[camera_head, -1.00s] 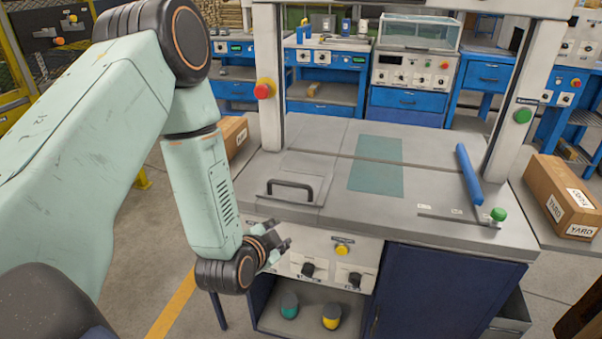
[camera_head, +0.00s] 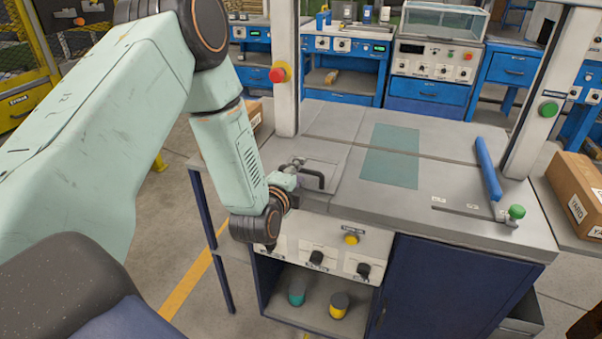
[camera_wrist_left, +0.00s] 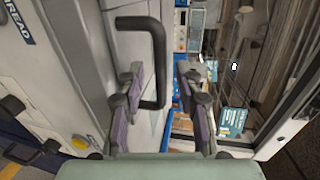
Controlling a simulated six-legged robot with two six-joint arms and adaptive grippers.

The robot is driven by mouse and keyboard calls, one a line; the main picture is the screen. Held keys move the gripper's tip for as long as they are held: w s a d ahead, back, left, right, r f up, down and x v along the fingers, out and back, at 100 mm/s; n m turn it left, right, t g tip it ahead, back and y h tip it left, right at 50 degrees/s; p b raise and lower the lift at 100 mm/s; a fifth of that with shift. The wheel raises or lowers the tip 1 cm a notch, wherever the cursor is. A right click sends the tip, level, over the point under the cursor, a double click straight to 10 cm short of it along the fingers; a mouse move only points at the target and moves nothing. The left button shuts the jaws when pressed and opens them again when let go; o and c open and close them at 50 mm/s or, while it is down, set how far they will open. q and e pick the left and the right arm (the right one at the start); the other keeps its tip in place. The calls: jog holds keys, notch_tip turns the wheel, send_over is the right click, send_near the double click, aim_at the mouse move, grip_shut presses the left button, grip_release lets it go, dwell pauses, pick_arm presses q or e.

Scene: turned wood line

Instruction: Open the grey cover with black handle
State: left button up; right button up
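The grey cover (camera_head: 325,167) lies flat and closed in the left part of the grey worktop. Its black handle (camera_head: 316,181) stands near the front edge, partly hidden by my left gripper (camera_head: 292,171) at its left end. In the left wrist view, the black handle (camera_wrist_left: 160,60) runs up and down the picture between the two spread fingers of my left gripper (camera_wrist_left: 160,78). The fingers are open, and I see no grip on the handle. How deep the handle sits between them is hard to tell. My right gripper is not in view.
A post with a red button (camera_head: 279,73) stands behind the cover. A teal patch (camera_head: 391,155), a blue bar (camera_head: 487,168) and a green knob (camera_head: 516,212) are farther right. The front panel has a yellow button (camera_head: 351,239) and black knobs below the worktop edge.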

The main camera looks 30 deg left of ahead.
pick_arm(q)
jog(key=shift+x, duration=1.05)
jog(key=shift+d, duration=0.1)
grip_shut()
